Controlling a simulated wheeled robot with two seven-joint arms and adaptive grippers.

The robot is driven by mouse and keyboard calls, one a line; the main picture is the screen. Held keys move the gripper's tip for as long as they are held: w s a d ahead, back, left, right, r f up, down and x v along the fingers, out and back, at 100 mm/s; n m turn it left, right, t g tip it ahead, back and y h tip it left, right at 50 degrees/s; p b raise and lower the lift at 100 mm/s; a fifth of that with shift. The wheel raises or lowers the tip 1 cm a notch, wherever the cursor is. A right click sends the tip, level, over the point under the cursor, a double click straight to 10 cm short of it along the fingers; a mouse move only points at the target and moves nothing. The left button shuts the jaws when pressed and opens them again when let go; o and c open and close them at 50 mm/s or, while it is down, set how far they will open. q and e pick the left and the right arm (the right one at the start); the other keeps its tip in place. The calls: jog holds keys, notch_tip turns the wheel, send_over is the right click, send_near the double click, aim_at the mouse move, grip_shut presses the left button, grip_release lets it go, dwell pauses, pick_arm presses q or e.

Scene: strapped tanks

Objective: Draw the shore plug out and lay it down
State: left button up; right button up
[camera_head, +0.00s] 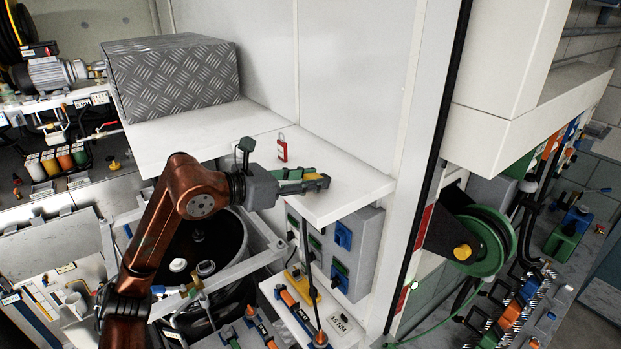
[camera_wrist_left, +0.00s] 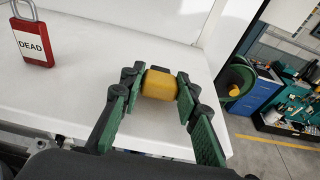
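A yellow cylindrical plug (camera_wrist_left: 160,84) sits between the fingertips of my left gripper (camera_head: 316,181) in the left wrist view. The green-padded fingers appear to touch it on both sides. The gripper is over the right part of the white shelf (camera_head: 352,188). A grey box (camera_head: 367,255) with blue sockets (camera_head: 343,236) is below the shelf. My right gripper is not in view.
A red padlock (camera_head: 282,150) marked DEAD stands on the shelf, left of the gripper. A chequer-plate box (camera_head: 172,80) fills the shelf's left part. A green reel (camera_head: 485,240) is to the right, past the door post.

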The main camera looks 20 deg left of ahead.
pick_arm(q)
jog(key=shift+o, duration=0.7)
jog(key=o, duration=0.3)
jog(key=shift+w, duration=0.1)
jog(key=shift+o, duration=0.2)
jog(key=v, duration=1.2)
